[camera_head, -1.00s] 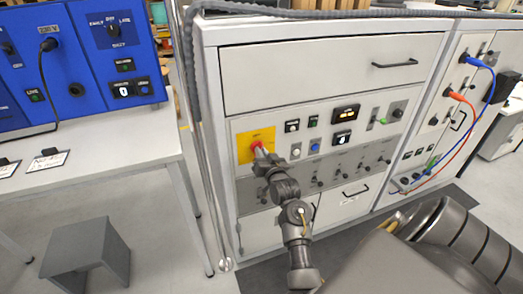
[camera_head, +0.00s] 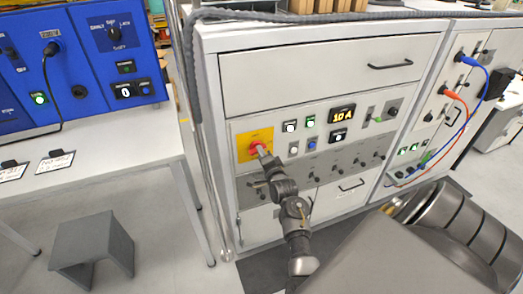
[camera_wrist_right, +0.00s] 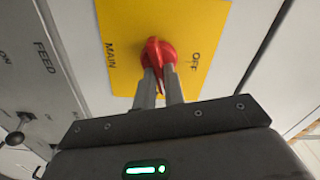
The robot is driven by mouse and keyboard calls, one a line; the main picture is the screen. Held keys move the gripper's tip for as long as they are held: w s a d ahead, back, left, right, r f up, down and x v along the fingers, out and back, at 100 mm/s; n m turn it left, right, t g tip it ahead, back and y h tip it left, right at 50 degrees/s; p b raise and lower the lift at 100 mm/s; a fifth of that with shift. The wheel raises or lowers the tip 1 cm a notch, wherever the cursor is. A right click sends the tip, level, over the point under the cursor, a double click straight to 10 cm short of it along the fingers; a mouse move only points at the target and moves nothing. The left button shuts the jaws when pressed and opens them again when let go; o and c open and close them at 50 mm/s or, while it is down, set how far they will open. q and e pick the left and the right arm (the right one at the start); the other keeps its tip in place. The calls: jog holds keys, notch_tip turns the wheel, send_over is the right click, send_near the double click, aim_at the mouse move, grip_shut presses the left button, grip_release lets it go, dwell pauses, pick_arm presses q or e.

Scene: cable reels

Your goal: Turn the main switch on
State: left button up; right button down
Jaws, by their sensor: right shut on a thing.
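The main switch is a red rotary knob (camera_head: 255,147) on a yellow plate (camera_head: 242,139) at the left of the white cabinet's front. My right gripper (camera_head: 263,153) is at the knob, with its fingers shut on it. In the right wrist view the two fingers (camera_wrist_right: 160,85) sit on either side of the red knob's grip (camera_wrist_right: 158,54). The yellow plate (camera_wrist_right: 205,75) there shows the words MAIN and OFF; the fingers and the gripper body hide its near side. My left gripper is not in view.
A lit display (camera_head: 342,115) reading 10 A and several lit buttons are right of the switch. A blue panel (camera_head: 85,65) stands on a table at left, with a grey stool (camera_head: 92,250) in front. Blue (camera_head: 486,85) and orange cables hang at right.

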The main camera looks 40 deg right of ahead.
jog(key=shift+m+p, duration=0.65)
jog(key=shift+m, duration=0.95)
jog(key=c, duration=1.5)
grip_release()
jog(key=shift+f, duration=0.1)
jog(key=p+v, duration=0.4)
jog(key=v, duration=0.3)
jog(key=shift+s, duration=0.25)
